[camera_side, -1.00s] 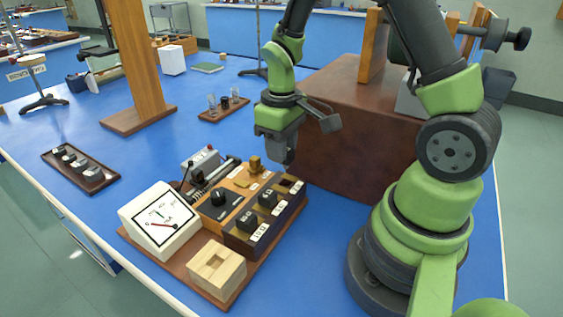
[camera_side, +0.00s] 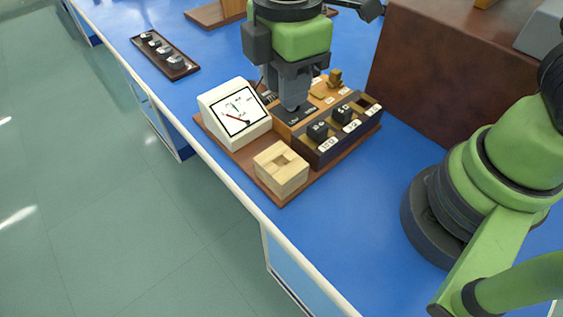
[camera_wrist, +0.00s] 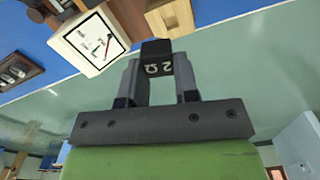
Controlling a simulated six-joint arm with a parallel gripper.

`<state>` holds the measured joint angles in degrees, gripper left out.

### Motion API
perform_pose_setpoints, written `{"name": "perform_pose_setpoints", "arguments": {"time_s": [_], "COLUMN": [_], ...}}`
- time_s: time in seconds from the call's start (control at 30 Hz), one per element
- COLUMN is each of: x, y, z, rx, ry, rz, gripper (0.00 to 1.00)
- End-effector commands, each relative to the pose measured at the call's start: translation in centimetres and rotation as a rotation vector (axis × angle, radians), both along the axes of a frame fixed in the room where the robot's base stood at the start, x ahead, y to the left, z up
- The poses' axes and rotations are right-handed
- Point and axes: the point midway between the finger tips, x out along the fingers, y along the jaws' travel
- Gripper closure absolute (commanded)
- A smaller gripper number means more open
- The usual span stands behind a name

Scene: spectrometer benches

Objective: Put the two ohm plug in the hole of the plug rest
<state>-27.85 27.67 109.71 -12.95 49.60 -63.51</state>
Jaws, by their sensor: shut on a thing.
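My gripper (camera_side: 292,100) is shut on the two ohm plug. In the wrist view, the plug (camera_wrist: 158,60) is a black block with a white "2 Ω" between the fingertips (camera_wrist: 160,82). In the side view, my gripper points down over the board's middle, between the meter and the plug row, and the plug cannot be told apart from the fingers. The plug rest (camera_side: 281,175) is a pale wooden block with a square hole in its top, at the board's front corner, nearer the camera than my gripper. It also shows in the wrist view (camera_wrist: 170,18), beyond the plug.
A white meter (camera_side: 236,112) stands left of my gripper. The resistance box (camera_side: 337,143) holds two black plugs and has an empty square hole at its right end. A dark tray (camera_side: 165,57) with several weights lies at the far left.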

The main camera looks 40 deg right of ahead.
Motion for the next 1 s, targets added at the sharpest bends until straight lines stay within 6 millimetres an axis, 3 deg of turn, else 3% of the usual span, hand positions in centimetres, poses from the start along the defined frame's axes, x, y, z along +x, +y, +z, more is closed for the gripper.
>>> {"name": "perform_pose_setpoints", "arguments": {"time_s": [0.1,0.2,0.4,0.8,1.0], "x": [-0.9,-1.2,-1.3,-1.2,-1.2], "y": [2.1,2.8,2.8,2.8,2.9], "z": [0.0,-0.7,-4.4,-9.5,-10.0], "rx": [0.000,-0.002,-0.004,-0.003,0.001], "ry": [0.000,0.004,0.006,0.002,-0.002], "rz": [0.146,0.200,0.209,0.205,0.204], "gripper": [0.94,0.94,0.94,0.94,0.94]}}
